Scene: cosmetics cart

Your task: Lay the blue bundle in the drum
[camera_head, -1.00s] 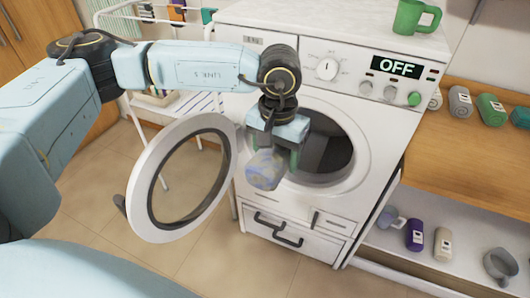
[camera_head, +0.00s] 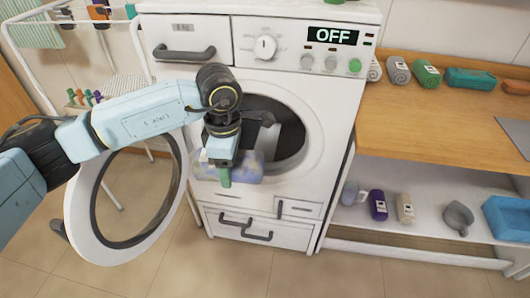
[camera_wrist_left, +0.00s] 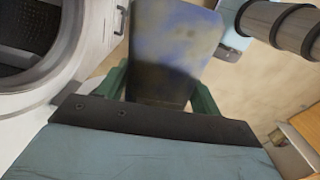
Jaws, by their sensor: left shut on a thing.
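A washing machine (camera_head: 230,205) stands with its round door (camera_head: 78,215) swung open to the left, and the dark drum (camera_head: 285,140) is exposed. My left gripper (camera_head: 226,178) is in front of the opening at its lower left, shut on the blue bundle (camera_head: 245,168). The bundle is mottled blue and grey and is outside the drum. In the left wrist view the bundle (camera_wrist_left: 172,45) sits between the green fingers, and the drum opening (camera_wrist_left: 25,40) is at the left. My right gripper is not in view.
A wooden counter (camera_head: 430,130) with rolled towels and a shelf (camera_head: 420,225) below it are at the right. A drying rack (camera_head: 50,60) stands at the left behind the open door. The machine's display reads OFF. The floor in front is clear.

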